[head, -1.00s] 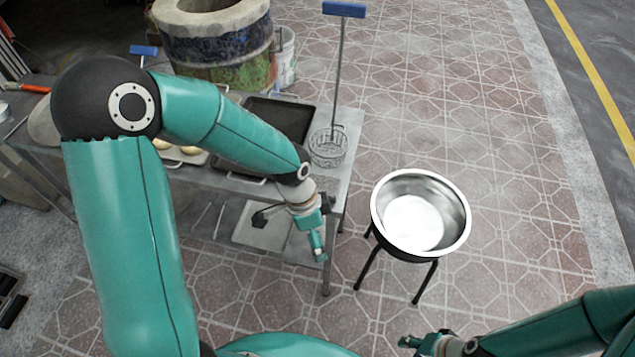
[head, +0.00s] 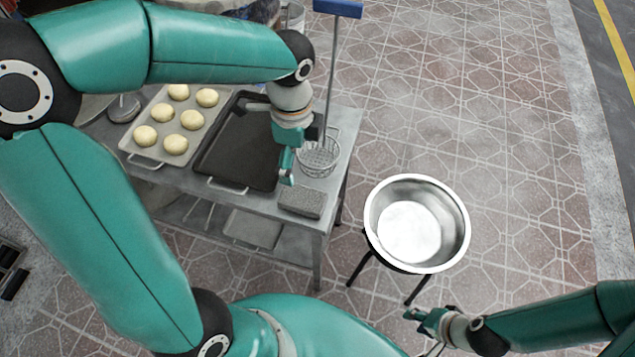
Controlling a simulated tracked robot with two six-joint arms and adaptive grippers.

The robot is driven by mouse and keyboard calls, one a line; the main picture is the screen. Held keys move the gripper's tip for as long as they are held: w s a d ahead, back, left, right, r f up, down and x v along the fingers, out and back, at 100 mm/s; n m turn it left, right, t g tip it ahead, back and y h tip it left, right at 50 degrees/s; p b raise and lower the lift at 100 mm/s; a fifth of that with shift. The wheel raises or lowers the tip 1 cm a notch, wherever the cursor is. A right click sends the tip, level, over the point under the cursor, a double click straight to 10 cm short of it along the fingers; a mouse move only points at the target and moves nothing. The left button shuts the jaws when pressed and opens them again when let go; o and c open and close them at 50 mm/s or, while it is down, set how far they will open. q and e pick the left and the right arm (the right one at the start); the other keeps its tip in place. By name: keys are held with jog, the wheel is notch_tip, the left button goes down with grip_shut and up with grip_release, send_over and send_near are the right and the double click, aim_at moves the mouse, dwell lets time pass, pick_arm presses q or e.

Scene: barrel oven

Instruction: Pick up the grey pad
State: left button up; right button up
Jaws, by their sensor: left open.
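The grey pad (head: 302,202) is a small, rough-looking block. It lies flat on the front right corner of the metal table (head: 334,165). My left gripper (head: 269,143) is open and empty, over the dark tray, up and to the left of the pad in the head view. Its teal finger (head: 287,168) appears close to the pad but apart from it. My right gripper (head: 420,318) is low at the bottom right, away from the table. It is too small to tell whether it is open.
A dark tray (head: 228,165) and a tray of several dough balls (head: 150,125) lie left of the pad. A wire basket (head: 318,160) with a long blue-topped handle stands behind it. A steel bowl (head: 452,225) on a dark stand is to the right, with open tiled floor beyond.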

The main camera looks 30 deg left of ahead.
pick_arm(q)
send_over(302, 197)
notch_tip(302, 197, down, 12)
jog(key=shift+s+d+r, duration=0.1)
jog(key=shift+r, duration=0.1)
notch_tip(302, 197, down, 5)
jog(key=shift+f, duration=0.1)
jog(key=c, duration=1.2)
